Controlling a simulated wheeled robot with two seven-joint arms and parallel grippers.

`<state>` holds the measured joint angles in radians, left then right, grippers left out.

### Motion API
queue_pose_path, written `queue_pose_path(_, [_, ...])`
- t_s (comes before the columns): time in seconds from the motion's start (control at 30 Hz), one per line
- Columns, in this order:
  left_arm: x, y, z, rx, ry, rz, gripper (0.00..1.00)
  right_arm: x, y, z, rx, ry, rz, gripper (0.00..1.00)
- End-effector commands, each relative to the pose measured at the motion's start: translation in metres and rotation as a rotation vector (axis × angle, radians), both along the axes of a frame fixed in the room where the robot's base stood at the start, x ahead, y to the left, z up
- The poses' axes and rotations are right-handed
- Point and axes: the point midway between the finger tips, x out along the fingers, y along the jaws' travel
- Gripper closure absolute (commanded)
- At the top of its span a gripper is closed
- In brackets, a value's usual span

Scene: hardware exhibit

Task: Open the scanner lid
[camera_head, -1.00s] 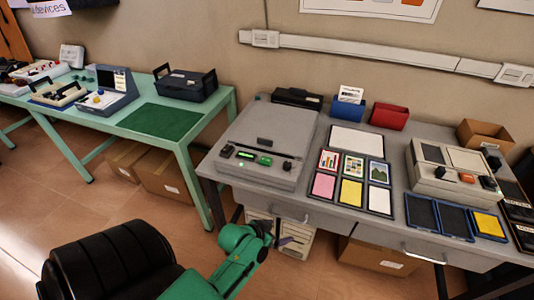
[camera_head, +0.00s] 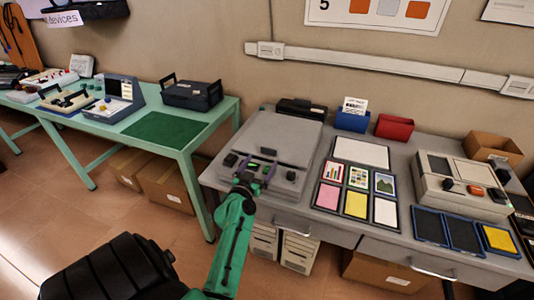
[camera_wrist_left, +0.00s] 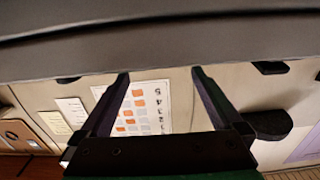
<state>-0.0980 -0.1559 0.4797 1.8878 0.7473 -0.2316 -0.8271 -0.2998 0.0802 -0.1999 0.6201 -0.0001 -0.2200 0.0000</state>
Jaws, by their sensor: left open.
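The scanner (camera_head: 296,176) is a light grey box on the left part of the grey table, with a green display and dark knobs along its front. Its grey lid (camera_head: 284,137) lies flat and looks closed. My left gripper (camera_head: 256,168) is over the front panel, near the lid's front edge, and covers part of the panel. In the left wrist view my left gripper (camera_wrist_left: 160,74) is open, with nothing between its fingers. A broad grey surface, probably part of the scanner, crosses the top of that view just beyond the fingertips. I cannot tell whether they touch it. My right gripper is not in view.
Framed cards (camera_head: 355,204) lie right of the scanner, with a blue box (camera_head: 352,122) and a red box (camera_head: 394,127) behind. Another beige device (camera_head: 458,186) stands farther right. A green table (camera_head: 205,135) is at left.

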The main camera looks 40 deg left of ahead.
Motion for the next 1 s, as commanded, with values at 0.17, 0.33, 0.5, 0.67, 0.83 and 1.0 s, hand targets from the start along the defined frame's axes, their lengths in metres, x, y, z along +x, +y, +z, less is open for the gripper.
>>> queue_pose_path(0.17, [0.041,0.014,-0.001,-0.002,-0.004,0.0,0.0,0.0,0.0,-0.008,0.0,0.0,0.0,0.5])
queue_pose_path(0.33, [0.058,0.02,-0.001,-0.001,0.001,-0.002,0.0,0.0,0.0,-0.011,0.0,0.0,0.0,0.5])
queue_pose_path(0.5, [0.059,0.02,0.0,0.0,0.001,-0.002,0.0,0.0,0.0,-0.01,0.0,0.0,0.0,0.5])
queue_pose_path(0.67, [0.059,0.02,0.0,0.0,0.001,-0.002,0.34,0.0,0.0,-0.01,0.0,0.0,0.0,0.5])
queue_pose_path(0.83, [0.059,0.02,0.0,0.0,0.001,-0.002,0.99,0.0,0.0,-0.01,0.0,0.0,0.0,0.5])
queue_pose_path(1.0, [0.059,0.021,0.001,-0.001,0.003,-0.001,1.0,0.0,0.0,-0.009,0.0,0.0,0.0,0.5])
